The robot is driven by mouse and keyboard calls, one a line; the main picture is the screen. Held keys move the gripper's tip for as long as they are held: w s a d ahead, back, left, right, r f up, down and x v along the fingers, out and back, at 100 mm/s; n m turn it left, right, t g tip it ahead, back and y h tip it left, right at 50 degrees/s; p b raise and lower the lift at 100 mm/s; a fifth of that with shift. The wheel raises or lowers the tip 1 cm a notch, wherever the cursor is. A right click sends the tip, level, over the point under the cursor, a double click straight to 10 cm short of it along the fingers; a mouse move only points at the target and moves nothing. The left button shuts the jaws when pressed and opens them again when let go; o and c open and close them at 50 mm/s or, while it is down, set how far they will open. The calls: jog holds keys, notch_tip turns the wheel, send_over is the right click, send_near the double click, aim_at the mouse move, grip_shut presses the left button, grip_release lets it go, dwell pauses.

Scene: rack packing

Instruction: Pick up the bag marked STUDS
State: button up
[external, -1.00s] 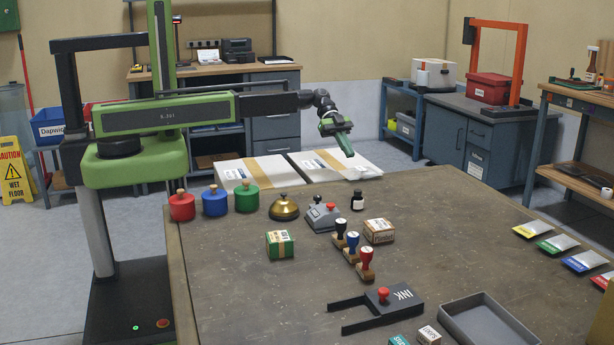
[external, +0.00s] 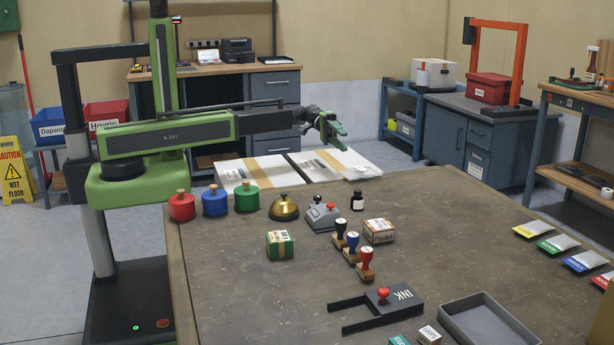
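Several small flat bags lie in a row at the right of the table: one with a yellow label (external: 534,232), one green (external: 557,244), one blue (external: 584,261) and one red (external: 605,281) at the picture's edge. Their lettering is too small to read, so I cannot tell which is marked STUDS. My gripper (external: 334,134) is in the air beyond the table's back edge, above the white parcels and far to the left of the bags. No object shows in it. Its fingers are too small to tell the gap.
The table (external: 440,240) has free room between the stamps (external: 352,250) and the bags. Red, blue and green round pots (external: 214,202) and a brass bell (external: 284,208) stand at the back left.

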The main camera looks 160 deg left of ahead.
jog(key=n+t+b, duration=0.1)
jog(key=n+b, duration=0.1)
jog(key=b, duration=0.7)
send_near(353, 168)
jog(key=s+f, duration=0.1)
jog(key=s+a+f, duration=0.1)
jog(key=s, duration=0.1)
jog(key=shift+y, duration=0.3)
jog(key=shift+r+p, duration=0.2)
jog(key=shift+p, duration=0.15)
jog(key=w, duration=0.6)
jog(key=w+a, duration=0.1)
jog(key=w, duration=0.3)
grip_shut()
jog(key=s+r+p, duration=0.3)
jog(key=s, duration=0.4)
jog(key=s+d+r+p, duration=0.1)
jog(key=s+r+p, duration=0.3)
jog(key=s, duration=0.3)
jog(key=shift+d+r, duration=0.2)
jog(key=shift+r, duration=0.05)
